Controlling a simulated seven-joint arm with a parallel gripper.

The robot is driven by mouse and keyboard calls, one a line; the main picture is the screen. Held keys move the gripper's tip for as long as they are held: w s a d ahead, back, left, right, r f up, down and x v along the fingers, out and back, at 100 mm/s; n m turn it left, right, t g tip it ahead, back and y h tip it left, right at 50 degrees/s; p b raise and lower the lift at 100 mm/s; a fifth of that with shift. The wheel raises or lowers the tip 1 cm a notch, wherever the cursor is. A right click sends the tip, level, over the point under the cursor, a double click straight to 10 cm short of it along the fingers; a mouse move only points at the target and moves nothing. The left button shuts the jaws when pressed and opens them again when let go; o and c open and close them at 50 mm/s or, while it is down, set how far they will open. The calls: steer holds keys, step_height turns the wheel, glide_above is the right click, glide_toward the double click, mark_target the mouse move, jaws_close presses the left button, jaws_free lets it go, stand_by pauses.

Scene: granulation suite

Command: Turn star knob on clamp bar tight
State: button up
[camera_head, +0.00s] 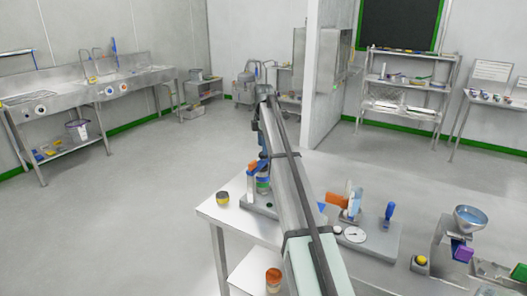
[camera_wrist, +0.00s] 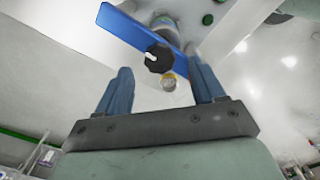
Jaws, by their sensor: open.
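In the wrist view, a blue clamp bar (camera_wrist: 130,28) runs diagonally across the top middle, over a grey cylindrical part. A black star knob (camera_wrist: 159,57) with a pale mark sits on the bar. My gripper (camera_wrist: 160,70) is open, with one blue-grey finger to the left and one to the right of the knob in the picture. Nothing is between the fingers that I can see being gripped, and neither finger appears to touch the knob. In the head view my arm covers part of the bench, and the gripper and knob cannot be made out.
A dial plate (camera_head: 378,240), blue-handled tool (camera_head: 389,213) and metal funnel (camera_head: 470,217) stand to the right of my arm.

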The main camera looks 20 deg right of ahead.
mark_target(263, 157)
steer(key=shift+f, duration=1.55)
steer(key=c, duration=1.1)
steer(key=shift+o, duration=0.2)
